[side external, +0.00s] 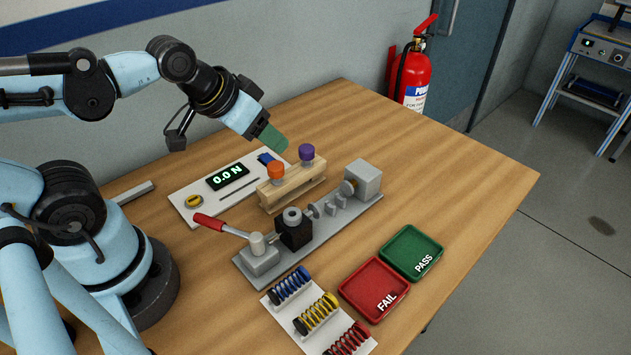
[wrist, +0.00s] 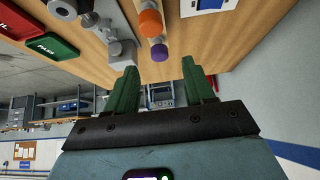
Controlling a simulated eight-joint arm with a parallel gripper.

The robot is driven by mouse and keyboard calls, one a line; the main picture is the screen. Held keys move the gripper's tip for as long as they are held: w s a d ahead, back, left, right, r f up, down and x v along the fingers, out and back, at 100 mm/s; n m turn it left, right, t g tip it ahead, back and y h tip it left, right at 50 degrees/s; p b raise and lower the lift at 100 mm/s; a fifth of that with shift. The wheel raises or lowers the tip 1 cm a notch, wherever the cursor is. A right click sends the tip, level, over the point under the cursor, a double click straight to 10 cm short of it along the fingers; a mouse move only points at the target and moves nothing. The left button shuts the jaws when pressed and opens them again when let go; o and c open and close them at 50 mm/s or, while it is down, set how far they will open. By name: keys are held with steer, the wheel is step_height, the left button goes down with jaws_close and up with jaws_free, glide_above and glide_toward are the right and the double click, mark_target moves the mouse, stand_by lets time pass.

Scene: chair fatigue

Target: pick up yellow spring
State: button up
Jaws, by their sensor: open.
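The yellow spring (side external: 316,314) lies on a white holder (side external: 283,318) near the front of the table, between a blue spring (side external: 289,286) and a red spring (side external: 348,339). My gripper (side external: 277,142) is raised over the back of the table, well apart from the springs. In the wrist view its two green fingers (wrist: 158,82) are spread with nothing between them. The yellow spring is not in the wrist view.
A test fixture (side external: 325,222) with a red lever stands mid-table. Behind it are a wooden block (side external: 292,187) with orange and purple knobs and a force display panel (side external: 229,184). A red FAIL tray (side external: 346,287) and green PASS tray (side external: 384,248) sit right of the springs.

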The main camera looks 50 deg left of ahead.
steer(key=s+d+m+g+h, duration=0.2)
steer(key=d+m+g+h, duration=0.1)
steer(key=d+m, duration=0.5)
steer(key=m+g+h, duration=0.2)
steer(key=m+g, duration=0.2)
steer(key=m, duration=0.6)
glide_toward(318, 300)
steer(key=shift+w+x, duration=0.2)
steer(key=shift+x, duration=1.5)
steer(key=shift+y, duration=0.3)
steer(key=shift+x, duration=2.65)
steer(key=shift+s+d, duration=0.15)
steer(key=shift+s, duration=0.05)
steer(key=shift+r, duration=0.1)
steer(key=c, duration=0.8)
steer(key=shift+r, duration=0.1)
